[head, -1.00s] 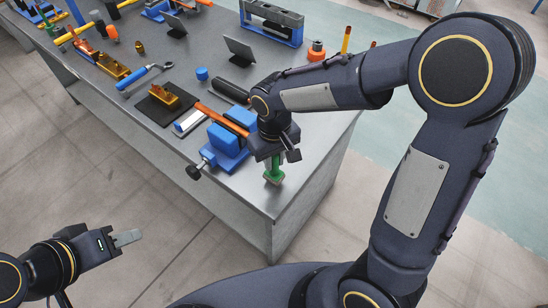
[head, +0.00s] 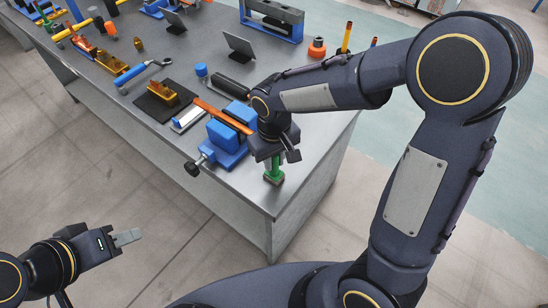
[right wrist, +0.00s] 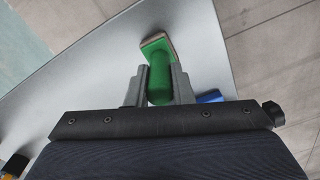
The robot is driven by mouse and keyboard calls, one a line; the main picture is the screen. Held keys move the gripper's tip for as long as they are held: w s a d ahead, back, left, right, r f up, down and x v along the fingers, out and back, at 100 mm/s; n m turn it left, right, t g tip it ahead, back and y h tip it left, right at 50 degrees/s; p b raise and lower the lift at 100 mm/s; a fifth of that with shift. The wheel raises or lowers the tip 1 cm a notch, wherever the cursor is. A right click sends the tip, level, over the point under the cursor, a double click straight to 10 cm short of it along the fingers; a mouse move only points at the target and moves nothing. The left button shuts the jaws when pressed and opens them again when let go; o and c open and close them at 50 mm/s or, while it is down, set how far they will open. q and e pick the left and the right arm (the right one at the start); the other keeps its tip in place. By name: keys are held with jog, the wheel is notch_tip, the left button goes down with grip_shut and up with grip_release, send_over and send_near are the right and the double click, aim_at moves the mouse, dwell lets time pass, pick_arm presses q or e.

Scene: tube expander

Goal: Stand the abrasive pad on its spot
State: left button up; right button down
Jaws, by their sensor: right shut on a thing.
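The abrasive pad (head: 273,171) has a green handle and block with a thin brownish face. My right gripper (head: 274,153) is shut on its handle, near the front right part of the bench top. In the right wrist view, the green handle of the pad (right wrist: 158,68) is between the two grey fingers (right wrist: 159,85), with the brownish face at the far end. I cannot tell whether the pad touches the bench. Its spot cannot be made out. My left gripper (head: 127,237) is off the bench at lower left, empty; its finger gap is unclear.
A blue vise (head: 226,138) with an orange bar (head: 222,118) stands just left of my right gripper. A black mat (head: 157,105), a blue-handled tool (head: 133,75) and a blue press frame (head: 272,22) are further back. The bench's front right corner (head: 290,195) is bare.

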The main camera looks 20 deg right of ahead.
jog(key=c, duration=1.2)
grip_release()
jog(key=shift+r, duration=0.1)
notch_tip(320, 180, up, 8)
jog(key=p, duration=0.6)
jog(key=shift+p, duration=0.3)
